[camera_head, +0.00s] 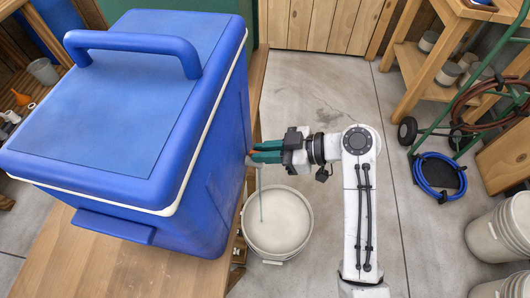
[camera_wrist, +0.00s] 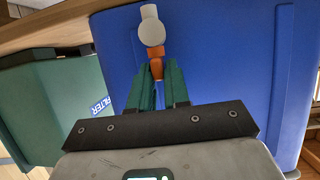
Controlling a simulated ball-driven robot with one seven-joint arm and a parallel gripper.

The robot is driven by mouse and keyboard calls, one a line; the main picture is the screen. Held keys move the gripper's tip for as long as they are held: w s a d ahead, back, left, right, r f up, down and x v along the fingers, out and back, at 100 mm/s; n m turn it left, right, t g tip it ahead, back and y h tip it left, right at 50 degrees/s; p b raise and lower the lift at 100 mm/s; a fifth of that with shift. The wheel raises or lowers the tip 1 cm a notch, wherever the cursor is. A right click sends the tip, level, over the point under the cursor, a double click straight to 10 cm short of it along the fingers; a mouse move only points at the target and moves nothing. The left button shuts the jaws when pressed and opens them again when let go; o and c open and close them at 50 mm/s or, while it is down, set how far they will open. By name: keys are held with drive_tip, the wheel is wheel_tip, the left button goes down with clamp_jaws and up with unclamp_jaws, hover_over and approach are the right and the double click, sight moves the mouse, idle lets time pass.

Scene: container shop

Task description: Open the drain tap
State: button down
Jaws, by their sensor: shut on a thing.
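A blue cooler (camera_head: 110,100) with a carry handle stands on a wooden bench, its lid shut. The drain tap (camera_wrist: 150,28) is low on its side, with a pale round end and an orange part in the wrist view. My gripper (camera_wrist: 158,74) has its green fingers closed around the orange part. In the head view my gripper (camera_head: 256,156) reaches the cooler's right side and hides most of the tap. A thin pale line (camera_head: 260,190), like a stream of liquid, runs from the tap down into a white bucket (camera_head: 278,253) on the floor.
A hand truck with a blue hose (camera_head: 440,178) stands at right, near white buckets (camera_head: 500,235). A wooden shelf unit (camera_head: 425,70) is at the back right. A green container marked FILTER (camera_wrist: 60,100) shows in the wrist view. The concrete floor is clear around the bucket.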

idle(0.4)
drive_tip(key=c, duration=1.5)
unclamp_jaws()
drive_tip(key=shift+o, duration=0.2)
drive_tip(key=w+v, duration=0.1)
drive_tip(key=v, duration=0.9)
drive_tip(key=shift+s+d+r+b, duration=0.2)
drive_tip(key=shift+s+d+b, duration=0.1)
drive_tip(key=shift+s+d, duration=0.1)
